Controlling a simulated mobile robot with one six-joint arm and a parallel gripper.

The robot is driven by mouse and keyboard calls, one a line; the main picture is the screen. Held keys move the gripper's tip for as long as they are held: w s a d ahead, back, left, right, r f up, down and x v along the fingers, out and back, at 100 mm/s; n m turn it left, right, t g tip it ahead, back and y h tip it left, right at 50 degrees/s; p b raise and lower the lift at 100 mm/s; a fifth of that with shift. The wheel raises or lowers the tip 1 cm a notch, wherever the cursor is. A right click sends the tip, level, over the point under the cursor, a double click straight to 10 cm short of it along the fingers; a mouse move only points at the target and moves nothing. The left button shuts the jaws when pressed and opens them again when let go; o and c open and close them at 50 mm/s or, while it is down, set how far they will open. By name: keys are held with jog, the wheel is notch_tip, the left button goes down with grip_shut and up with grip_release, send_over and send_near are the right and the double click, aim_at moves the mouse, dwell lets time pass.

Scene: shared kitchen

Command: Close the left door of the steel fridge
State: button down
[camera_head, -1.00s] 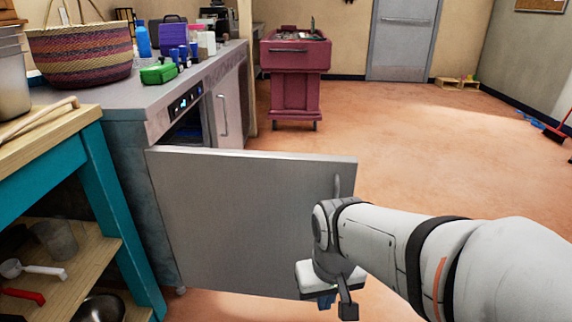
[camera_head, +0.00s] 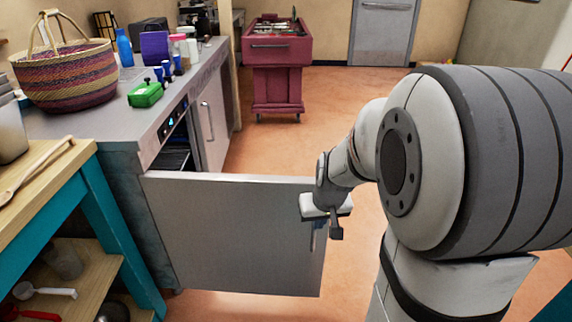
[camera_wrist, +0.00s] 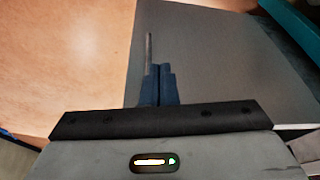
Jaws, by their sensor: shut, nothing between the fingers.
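The left door (camera_head: 225,235) of the steel fridge stands wide open, sticking out from the counter front across the floor. The fridge's dark opening (camera_head: 175,158) shows behind it, below a small control panel (camera_head: 170,125). My gripper (camera_head: 317,238) is at the free right end of the door, on its near face, with its fingers down. In the wrist view the shut, empty fingers (camera_wrist: 158,85) lie over the grey door (camera_wrist: 215,65), near its edge. A thin bar handle (camera_wrist: 149,52) shows just beyond the fingertips. I cannot tell whether they touch the door.
The closed right door (camera_head: 211,125) is beyond the opening. A teal-framed wooden table (camera_head: 85,205) stands close at left. A maroon cart (camera_head: 277,60) is at the back. Floor right of the door is open.

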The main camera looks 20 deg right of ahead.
jog(key=w+d+f, duration=0.4)
jog(key=w+f, duration=0.3)
jog(key=w, duration=0.3)
jog(key=shift+d+t, duration=0.15)
jog(key=shift+t, duration=0.15)
jog(key=shift+w, duration=0.15)
